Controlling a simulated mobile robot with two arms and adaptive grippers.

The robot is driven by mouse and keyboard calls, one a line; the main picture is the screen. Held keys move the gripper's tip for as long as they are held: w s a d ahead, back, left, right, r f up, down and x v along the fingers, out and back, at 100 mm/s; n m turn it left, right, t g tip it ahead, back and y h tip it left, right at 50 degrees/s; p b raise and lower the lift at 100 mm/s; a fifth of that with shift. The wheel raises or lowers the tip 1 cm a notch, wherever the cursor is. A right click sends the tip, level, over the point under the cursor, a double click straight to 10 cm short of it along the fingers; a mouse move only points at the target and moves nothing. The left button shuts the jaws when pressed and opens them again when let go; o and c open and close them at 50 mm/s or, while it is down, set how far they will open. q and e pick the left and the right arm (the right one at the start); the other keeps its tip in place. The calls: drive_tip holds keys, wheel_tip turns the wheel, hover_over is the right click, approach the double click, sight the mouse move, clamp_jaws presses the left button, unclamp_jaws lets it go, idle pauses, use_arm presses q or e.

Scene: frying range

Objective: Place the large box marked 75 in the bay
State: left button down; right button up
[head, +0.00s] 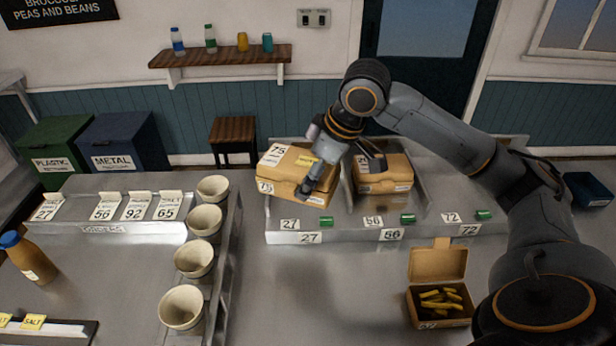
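A large cardboard box marked 75 (290,178) sits at the left bay of the metal rack, over the tag 27. It has a 75 label on its top and another on its front, and it looks slightly skewed. My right gripper (342,172) is above the rack with its fingers spread. One finger overlaps the right side of this box, and the other is over a second cardboard box (392,177) in the bay tagged 56. I cannot tell whether the fingers touch either box. My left gripper is not in view.
The bay tagged 72 (452,195) looks empty, partly behind my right arm. An open box of fries (440,304) stands on the counter at front right. Several cups (196,258) line the left counter's edge.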

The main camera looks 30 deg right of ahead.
drive_tip(key=w+d+f+p, duration=0.3)
drive_tip(key=w+d+f, duration=0.4)
drive_tip(key=w, duration=0.1)
drive_tip(key=shift+w+d+f+p, duration=0.1)
drive_tip(key=shift+d+f+p, duration=0.25)
drive_tip(key=shift+d, duration=0.05)
drive_tip(key=shift+w+d+f, duration=0.15)
drive_tip(key=shift+w+f, duration=0.05)
drive_tip(key=shift+f, duration=0.1)
drive_tip(key=shift+w+d+f, duration=0.1)
drive_tip(key=shift+w+f, duration=0.05)
drive_tip(key=shift+f, duration=0.1)
wheel_tip(320, 180, down, 3)
drive_tip(key=shift+w+d+r+p, duration=0.1)
drive_tip(key=shift+d+p, duration=0.05)
drive_tip(key=shift+p, duration=1)
drive_tip(key=shift+f, duration=0.35)
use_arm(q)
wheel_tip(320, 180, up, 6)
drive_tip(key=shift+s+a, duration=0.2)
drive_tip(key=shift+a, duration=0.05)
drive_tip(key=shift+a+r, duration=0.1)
use_arm(e)
drive_tip(key=shift+f, duration=0.15)
